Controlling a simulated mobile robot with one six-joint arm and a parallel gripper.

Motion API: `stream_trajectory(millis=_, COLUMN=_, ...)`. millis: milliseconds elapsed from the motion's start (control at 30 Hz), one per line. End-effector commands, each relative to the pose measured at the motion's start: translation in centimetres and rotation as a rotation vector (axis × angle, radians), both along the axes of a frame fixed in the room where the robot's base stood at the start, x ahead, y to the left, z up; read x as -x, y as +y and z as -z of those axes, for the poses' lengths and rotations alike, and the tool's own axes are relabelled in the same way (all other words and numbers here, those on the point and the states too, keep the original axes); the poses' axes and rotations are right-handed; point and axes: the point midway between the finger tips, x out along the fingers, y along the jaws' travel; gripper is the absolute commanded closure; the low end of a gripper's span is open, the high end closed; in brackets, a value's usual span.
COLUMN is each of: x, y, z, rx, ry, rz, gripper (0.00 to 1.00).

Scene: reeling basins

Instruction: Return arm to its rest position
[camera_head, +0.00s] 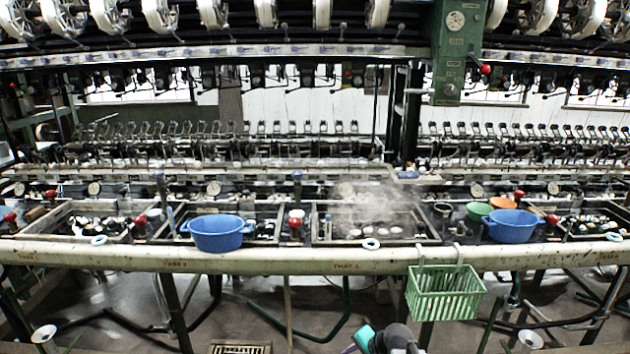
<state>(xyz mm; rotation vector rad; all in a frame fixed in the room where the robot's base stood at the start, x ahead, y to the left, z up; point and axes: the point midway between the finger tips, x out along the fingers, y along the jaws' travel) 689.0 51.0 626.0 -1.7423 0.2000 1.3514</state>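A grey, rounded part with a teal piece shows at the bottom edge, right of the middle, and looks like part of my arm. It is low, below the front rail of the basin bench (300,262) and left of the hanging green basket (445,292). It is apart from the basins and tubs. My gripper's fingers do not show in this view, so whether they hold anything is hidden.
Two blue tubs (217,233) (510,226) stand on the bench among the basins. Steam rises from the middle basin (375,222). A green control box (457,50) hangs above. Pipes and legs fill the space under the bench.

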Motion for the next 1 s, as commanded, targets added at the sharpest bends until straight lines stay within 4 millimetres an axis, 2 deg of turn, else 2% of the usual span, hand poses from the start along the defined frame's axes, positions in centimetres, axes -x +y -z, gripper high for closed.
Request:
stream_trajectory(millis=33, x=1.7, y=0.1, z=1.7, rx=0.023, ry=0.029, rz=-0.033, gripper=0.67)
stream_trajectory(millis=200, x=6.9, y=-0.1, z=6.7, rx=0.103, ry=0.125, rz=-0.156, gripper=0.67)
stream_trajectory(millis=500, x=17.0, y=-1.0, z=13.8, rx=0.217, ry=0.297, rz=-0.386, gripper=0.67)
stream_trajectory(millis=800, x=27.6, y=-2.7, z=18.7, rx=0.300, ry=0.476, rz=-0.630, gripper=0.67)
stream_trajectory(millis=1000, x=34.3, y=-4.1, z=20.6, rx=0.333, ry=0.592, rz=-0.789, gripper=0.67)
